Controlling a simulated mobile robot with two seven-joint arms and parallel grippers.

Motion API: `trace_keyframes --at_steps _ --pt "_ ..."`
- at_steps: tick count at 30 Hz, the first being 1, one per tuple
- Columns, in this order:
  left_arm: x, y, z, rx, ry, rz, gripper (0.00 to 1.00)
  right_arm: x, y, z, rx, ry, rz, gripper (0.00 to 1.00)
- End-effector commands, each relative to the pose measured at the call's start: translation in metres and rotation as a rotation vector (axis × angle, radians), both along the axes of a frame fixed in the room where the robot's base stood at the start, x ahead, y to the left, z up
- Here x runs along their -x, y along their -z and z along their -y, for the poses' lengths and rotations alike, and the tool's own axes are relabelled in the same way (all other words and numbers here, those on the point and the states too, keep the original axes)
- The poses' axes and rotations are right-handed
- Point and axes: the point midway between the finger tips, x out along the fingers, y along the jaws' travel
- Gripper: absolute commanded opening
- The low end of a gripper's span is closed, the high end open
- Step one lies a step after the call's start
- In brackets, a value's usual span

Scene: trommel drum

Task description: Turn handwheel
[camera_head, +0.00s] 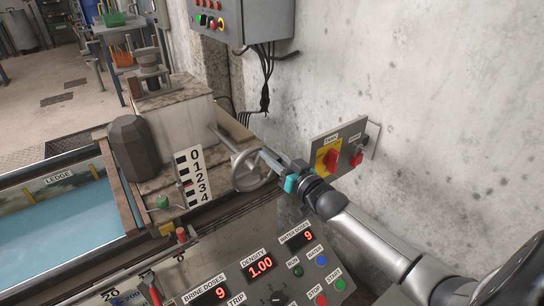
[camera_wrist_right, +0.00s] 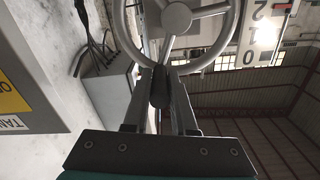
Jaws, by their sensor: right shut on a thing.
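The grey spoked handwheel (camera_head: 239,180) sits on a shaft at the right of the concrete block. It also shows at the top of the right wrist view (camera_wrist_right: 176,17), with its hub and spokes. A dark handle (camera_wrist_right: 159,88) stands out from its rim towards me. My right gripper (camera_head: 265,158) reaches the wheel from the right. In the right wrist view its two fingers lie on either side of the handle and are shut on it. In the head view the fingers hide part of the rim and the handle. My left gripper is not in view.
A 0 to 4 scale plate (camera_head: 193,178) stands left of the wheel. A control panel (camera_head: 270,277) with red displays lies in front. A switch box (camera_head: 338,147) is on the right wall, close to my arm. A water tank (camera_head: 55,235) is at left.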

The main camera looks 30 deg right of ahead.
Motion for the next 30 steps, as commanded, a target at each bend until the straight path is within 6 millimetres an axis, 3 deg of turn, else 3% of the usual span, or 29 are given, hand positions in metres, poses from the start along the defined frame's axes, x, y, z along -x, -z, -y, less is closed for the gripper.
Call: trace_keyframes --at_steps 8,17,30 --pt "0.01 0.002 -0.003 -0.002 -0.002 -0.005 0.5 0.0 0.004 0.008 -0.12 0.001 -0.013 0.0" --pt "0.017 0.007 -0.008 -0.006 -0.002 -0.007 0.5 -0.002 0.015 0.021 -0.38 0.002 -0.033 0.0" --pt "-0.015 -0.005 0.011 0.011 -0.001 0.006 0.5 -0.002 0.042 0.031 -0.797 0.003 -0.067 0.0"
